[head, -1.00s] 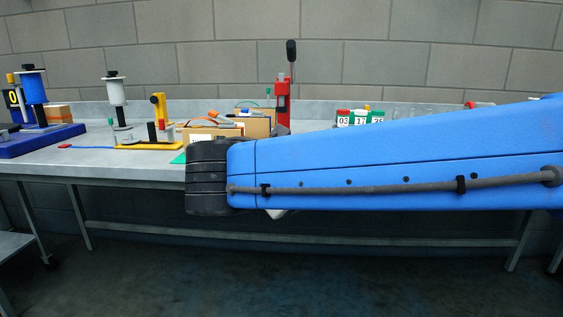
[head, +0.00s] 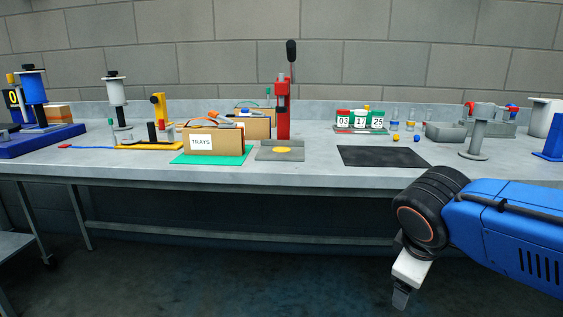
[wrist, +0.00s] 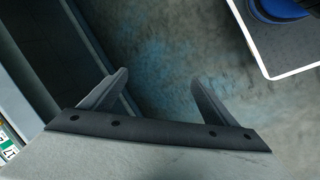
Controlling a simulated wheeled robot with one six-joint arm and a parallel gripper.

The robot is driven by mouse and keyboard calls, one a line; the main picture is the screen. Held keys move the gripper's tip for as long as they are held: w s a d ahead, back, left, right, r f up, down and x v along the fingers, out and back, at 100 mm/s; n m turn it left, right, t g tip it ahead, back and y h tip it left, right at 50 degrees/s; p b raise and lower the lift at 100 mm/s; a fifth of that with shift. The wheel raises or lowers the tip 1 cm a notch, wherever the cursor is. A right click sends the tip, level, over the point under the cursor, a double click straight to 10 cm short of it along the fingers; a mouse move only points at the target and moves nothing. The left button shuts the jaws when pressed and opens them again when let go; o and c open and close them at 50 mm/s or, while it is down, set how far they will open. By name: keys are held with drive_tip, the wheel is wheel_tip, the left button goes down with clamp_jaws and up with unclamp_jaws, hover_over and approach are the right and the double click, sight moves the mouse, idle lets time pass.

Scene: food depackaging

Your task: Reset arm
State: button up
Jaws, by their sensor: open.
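My gripper (head: 401,297) hangs at the lower right in the head view, in front of and below the table's front edge, with my blue arm reaching in from the right. In the wrist view my gripper (wrist: 158,82) shows two grey fingers spread apart, with only the floor between them. It is open and holds nothing. In the head view the fingers are small and their gap is hard to make out.
The grey table (head: 310,172) carries a box marked TRAYS (head: 203,143), a red press (head: 283,110), a black mat (head: 383,156) and number blocks (head: 360,119). A white-edged surface (wrist: 290,55) shows at upper right in the wrist view.

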drive_tip(key=s+d+f+m+y, duration=0.2)
drive_tip(key=s+f+m, duration=0.4)
drive_tip(key=m, duration=0.3)
drive_tip(key=shift+s+y, duration=0.4)
drive_tip(key=shift+s, duration=0.25)
